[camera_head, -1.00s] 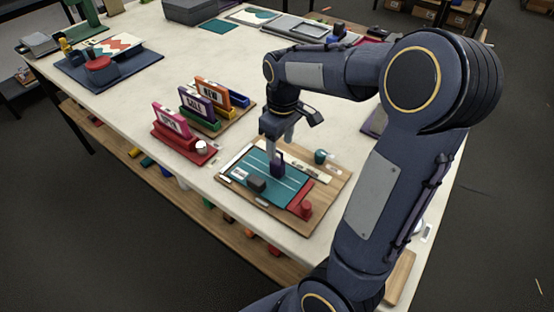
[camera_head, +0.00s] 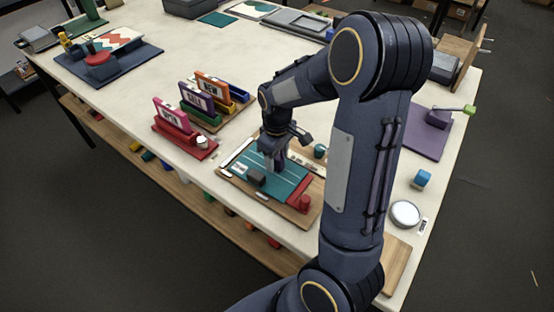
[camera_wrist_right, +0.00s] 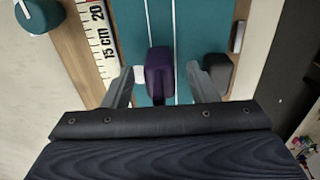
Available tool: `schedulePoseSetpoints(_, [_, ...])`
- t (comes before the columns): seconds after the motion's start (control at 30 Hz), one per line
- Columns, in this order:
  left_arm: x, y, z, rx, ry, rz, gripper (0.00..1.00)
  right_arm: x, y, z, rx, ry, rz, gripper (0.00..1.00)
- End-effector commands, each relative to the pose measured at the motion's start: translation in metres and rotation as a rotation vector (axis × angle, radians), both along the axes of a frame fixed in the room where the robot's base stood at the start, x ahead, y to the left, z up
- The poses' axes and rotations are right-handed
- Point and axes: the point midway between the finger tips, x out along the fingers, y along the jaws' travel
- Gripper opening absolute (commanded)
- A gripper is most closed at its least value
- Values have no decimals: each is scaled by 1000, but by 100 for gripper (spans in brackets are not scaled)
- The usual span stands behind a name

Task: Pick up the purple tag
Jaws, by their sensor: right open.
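In the right wrist view a dark purple block-like piece (camera_wrist_right: 159,72) stands on the teal mat (camera_wrist_right: 132,20), between the fingers of my right gripper (camera_wrist_right: 160,80). The fingers are open, with a gap on each side of it. In the head view my right gripper (camera_head: 274,162) is low over the teal mat (camera_head: 285,184) and mostly hides this piece. A purple upright tag with a white label (camera_head: 196,101) stands in a green holder, left of the gripper and away from it. My left gripper is out of view.
A dark grey block (camera_head: 256,178) and a red piece (camera_head: 304,203) lie close by on the wooden board (camera_head: 240,190). A ruler strip (camera_wrist_right: 98,40) runs beside the mat. A pink tag (camera_head: 172,121) and an orange tag (camera_head: 212,90) stand in holders.

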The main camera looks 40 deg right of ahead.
Motion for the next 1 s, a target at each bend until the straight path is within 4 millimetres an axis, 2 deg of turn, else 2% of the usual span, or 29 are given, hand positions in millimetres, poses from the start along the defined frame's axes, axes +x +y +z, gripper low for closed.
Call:
schedulePoseSetpoints(0.03, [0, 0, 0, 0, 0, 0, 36, 0, 0, 0, 0, 0, 0, 49])
schedulePoseSetpoints(0.37, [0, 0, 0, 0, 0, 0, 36, 0, 0, 0, 0, 0, 1, 6])
schedulePoseSetpoints(0.77, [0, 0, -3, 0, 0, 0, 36, 1, 0, 7, 0, -2, 2, 5])
schedulePoseSetpoints(0.93, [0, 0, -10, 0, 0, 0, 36, 1, 0, 28, -1, -8, 2, 5])
schedulePoseSetpoints(1.0, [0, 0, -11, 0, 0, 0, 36, -1, 8, 40, 2, -6, 5, 5])
